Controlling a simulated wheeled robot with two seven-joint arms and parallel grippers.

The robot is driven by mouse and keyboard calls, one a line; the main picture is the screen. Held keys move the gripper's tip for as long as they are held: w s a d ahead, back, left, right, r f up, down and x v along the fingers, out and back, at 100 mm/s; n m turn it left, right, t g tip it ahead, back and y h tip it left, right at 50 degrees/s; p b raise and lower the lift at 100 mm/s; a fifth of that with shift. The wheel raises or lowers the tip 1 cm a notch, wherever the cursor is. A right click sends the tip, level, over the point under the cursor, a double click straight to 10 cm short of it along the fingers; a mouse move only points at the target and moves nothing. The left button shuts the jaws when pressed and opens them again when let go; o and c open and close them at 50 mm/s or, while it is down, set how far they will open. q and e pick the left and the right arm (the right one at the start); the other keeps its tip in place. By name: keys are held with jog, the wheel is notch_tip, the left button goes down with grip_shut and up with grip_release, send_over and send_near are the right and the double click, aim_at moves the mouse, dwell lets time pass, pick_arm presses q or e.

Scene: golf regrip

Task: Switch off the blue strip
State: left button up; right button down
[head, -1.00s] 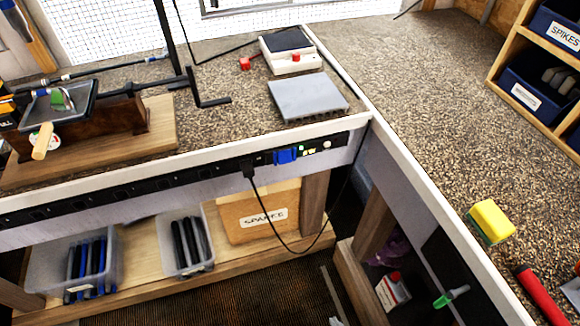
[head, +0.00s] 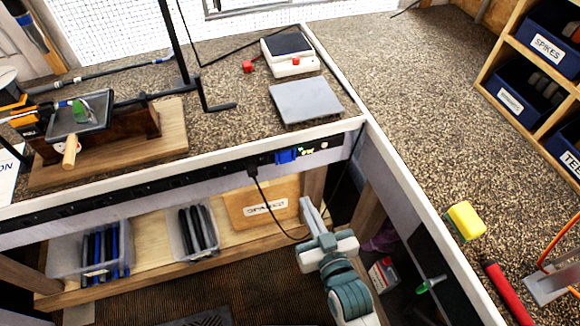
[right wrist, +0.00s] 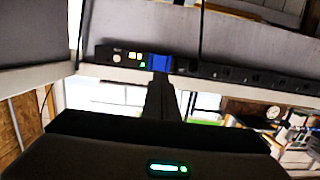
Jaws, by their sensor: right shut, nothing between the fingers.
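A long black power strip (head: 150,186) runs along the front edge of the back bench. Near its right end is a blue block (head: 286,156), with small pale-yellow and white parts to its right. A black plug with a cable sits left of the blue block. In the right wrist view, the blue block (right wrist: 158,62) has a small green light beside it. My right gripper (head: 307,207) is shut and empty, in front of the bench and below the blue block, its fingers pointing up toward the strip. In the wrist view, its fingertips (right wrist: 160,80) overlap the blue block's lower edge; contact cannot be told. My left gripper is not visible.
The plug's black cable (head: 267,213) hangs in a loop just left of my right gripper. Below are a shelf with two bins and a cardboard box (head: 262,203). The side bench holds a yellow sponge (head: 466,220) and a red-handled tool (head: 506,290).

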aim_at(286, 161)
jog(key=p+x, duration=0.4)
jog(key=x, duration=1)
jog(key=shift+s+f, duration=0.1)
jog(key=shift+f, duration=0.1)
dwell(0.3)
jog(key=shift+w+f+t+b, duration=0.1)
jog(key=shift+w+t+b, duration=0.2)
jog(key=shift+b, duration=0.6)
